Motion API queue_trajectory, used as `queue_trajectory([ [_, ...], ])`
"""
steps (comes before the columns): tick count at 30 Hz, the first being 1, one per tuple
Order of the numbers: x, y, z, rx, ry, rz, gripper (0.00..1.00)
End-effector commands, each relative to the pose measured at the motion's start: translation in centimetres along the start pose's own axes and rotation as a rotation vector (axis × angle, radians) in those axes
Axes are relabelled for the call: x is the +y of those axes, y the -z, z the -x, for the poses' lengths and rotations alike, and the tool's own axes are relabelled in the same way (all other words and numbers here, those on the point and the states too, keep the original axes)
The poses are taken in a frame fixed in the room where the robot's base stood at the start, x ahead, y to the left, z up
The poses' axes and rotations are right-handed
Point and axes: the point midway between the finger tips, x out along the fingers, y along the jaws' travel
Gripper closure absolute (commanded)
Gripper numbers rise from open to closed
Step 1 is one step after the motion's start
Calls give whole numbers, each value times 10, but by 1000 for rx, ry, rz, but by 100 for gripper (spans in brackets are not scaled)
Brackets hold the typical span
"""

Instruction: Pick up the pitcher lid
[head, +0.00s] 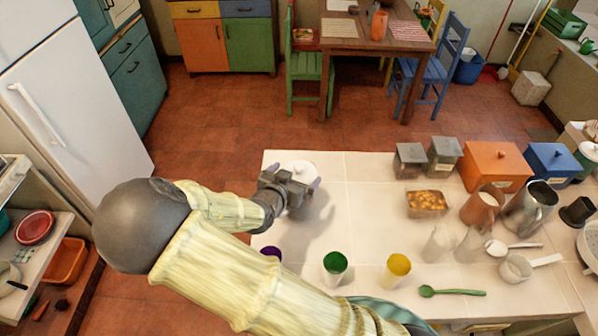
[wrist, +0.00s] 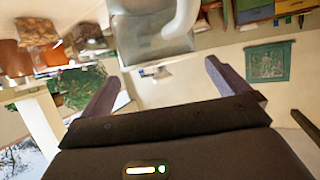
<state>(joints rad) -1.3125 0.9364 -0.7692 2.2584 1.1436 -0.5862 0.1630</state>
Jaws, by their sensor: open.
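A white round lid with a small knob (head: 299,168) shows at the left end of the pale counter. It looks like the pitcher lid. My gripper (head: 296,186) is right beside it and covers part of it. A purplish fingertip shows at the lid's right side. In the wrist view, my gripper (wrist: 162,76) is open with its two fingers wide apart and nothing held between them. Ahead of the fingers, a greyish see-through vessel (wrist: 148,38) with a curved white handle (wrist: 184,18) fills the top middle. I cannot tell whether the fingers touch the lid.
A food tray (head: 427,202), orange box (head: 494,165), blue box (head: 553,163) and metal pitcher (head: 529,208) stand to the right. The counter's middle is mostly clear.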

Motion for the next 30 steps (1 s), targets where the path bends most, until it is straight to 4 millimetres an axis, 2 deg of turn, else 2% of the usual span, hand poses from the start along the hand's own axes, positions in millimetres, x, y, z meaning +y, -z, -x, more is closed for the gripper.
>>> queue_trajectory([
  [4,0,4,-22,0,-4,2,0],
  [8,0,3,-33,0,-2,1,0],
  [24,0,2,-33,0,0,0,0],
  [29,0,2,-33,0,0,0,31],
  [30,0,2,-33,0,0,0,34],
])
